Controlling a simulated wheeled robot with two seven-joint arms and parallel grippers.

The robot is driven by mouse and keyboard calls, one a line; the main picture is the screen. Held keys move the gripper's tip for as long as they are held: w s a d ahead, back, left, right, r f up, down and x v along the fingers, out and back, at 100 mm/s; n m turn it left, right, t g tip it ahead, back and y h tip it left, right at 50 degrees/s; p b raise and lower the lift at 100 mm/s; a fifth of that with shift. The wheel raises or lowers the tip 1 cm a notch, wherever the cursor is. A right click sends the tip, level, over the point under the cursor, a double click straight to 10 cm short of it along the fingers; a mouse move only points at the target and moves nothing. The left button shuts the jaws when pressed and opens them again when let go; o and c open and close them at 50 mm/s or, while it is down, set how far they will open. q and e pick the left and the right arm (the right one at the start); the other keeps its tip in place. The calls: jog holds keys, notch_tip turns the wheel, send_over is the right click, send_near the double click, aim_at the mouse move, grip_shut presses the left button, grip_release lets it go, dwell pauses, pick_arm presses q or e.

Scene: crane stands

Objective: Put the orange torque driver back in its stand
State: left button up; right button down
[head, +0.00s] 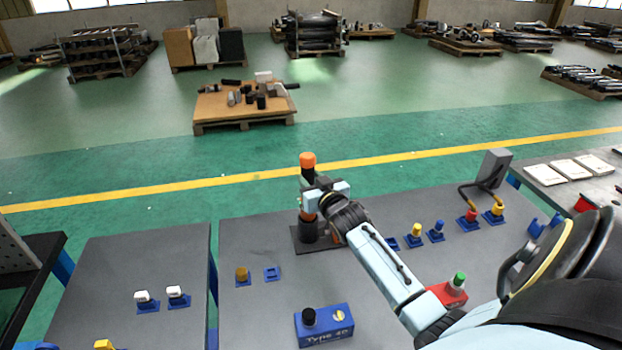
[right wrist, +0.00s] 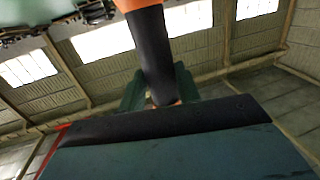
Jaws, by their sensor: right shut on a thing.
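The orange torque driver (head: 307,161) is upright, with an orange cap and a black upper body. My right gripper (head: 310,189) is shut on it. In the right wrist view the driver's black body (right wrist: 155,55) rises between the fingers (right wrist: 160,92), with orange at the top edge. Directly below the gripper is the stand (head: 300,241), a dark flat plate with a black upright part. An orange section shows between gripper and black part. I cannot tell whether the driver's lower end is inside the stand or just above it. My left gripper is out of view.
A blue box (head: 325,326) marked "Type 40" stands at the front of the grey table. Small blue holders with yellow, blue and red tops (head: 468,217) stand to the right, near a red box with a green button (head: 452,289). The table left of the stand is mostly clear.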

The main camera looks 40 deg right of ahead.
jog(key=shift+f+b, duration=1.2)
jog(key=shift+f, duration=0.4)
jog(key=c, duration=1.1)
grip_release()
jog(key=shift+o, duration=0.9)
jog(key=shift+s+f, duration=0.1)
jog(key=shift+f, duration=0.2)
jog(key=p+v, duration=0.4)
jog(key=v, duration=0.1)
jog(key=shift+r, duration=0.15)
